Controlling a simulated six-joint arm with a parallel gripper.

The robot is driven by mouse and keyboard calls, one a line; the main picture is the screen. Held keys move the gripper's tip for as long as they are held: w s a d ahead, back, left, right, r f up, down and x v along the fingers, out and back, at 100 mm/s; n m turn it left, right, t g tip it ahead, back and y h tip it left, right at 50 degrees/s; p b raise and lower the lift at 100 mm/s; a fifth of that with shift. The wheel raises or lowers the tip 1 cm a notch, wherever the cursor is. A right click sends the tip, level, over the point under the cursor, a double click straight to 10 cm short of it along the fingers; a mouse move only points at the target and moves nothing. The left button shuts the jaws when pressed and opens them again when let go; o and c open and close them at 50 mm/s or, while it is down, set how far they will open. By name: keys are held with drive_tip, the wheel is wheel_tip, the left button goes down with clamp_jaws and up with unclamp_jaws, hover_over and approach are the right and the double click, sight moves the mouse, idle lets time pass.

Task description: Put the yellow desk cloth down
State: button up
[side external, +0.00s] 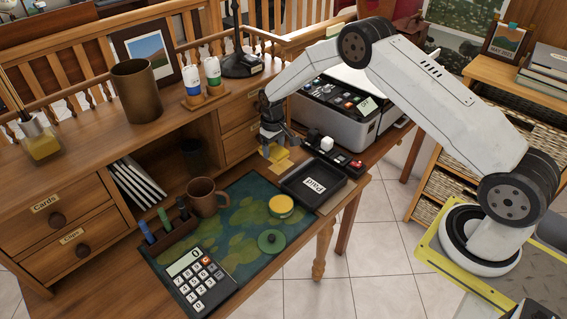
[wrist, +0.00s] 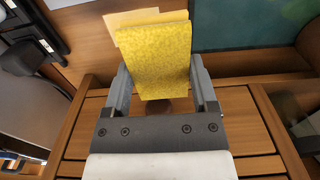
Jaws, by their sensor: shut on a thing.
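The yellow desk cloth (wrist: 153,55) is a folded, textured yellow block between the two fingers of my gripper (wrist: 160,88) in the wrist view. My gripper is shut on it. In the side view my gripper (side external: 274,138) points down at the back right of the desk, with the cloth (side external: 278,154) below its fingers. A paler yellow flat piece (wrist: 118,20) shows partly behind the cloth in the wrist view. I cannot tell whether the cloth touches the surface under it.
A black tray (side external: 313,198) marked PAID lies just right of the cloth. A green patterned mat (side external: 240,225) bears a brown mug (side external: 205,196), a yellow tin (side external: 281,206), a green lid (side external: 270,241) and a calculator (side external: 199,280). A grey printer-like machine (side external: 340,126) stands behind.

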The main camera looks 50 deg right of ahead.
drive_tip(key=s+r, duration=0.3)
drive_tip(key=s, duration=1)
drive_tip(key=s+d+r, duration=0.1)
drive_tip(key=s+r, duration=0.2)
drive_tip(key=s, duration=1.1)
drive_tip(key=shift+s+d+r, duration=0.15)
drive_tip(key=shift+d+r, duration=0.05)
drive_tip(key=shift+r, duration=0.2)
hover_over(315, 186)
drive_tip(key=s, duration=0.1)
wheel_tip(315, 186, down, 8)
drive_tip(key=shift+a+f, duration=0.15)
drive_tip(key=shift+f, duration=0.1)
drive_tip(key=shift+w+f, duration=0.35)
drive_tip(key=shift+f, duration=0.05)
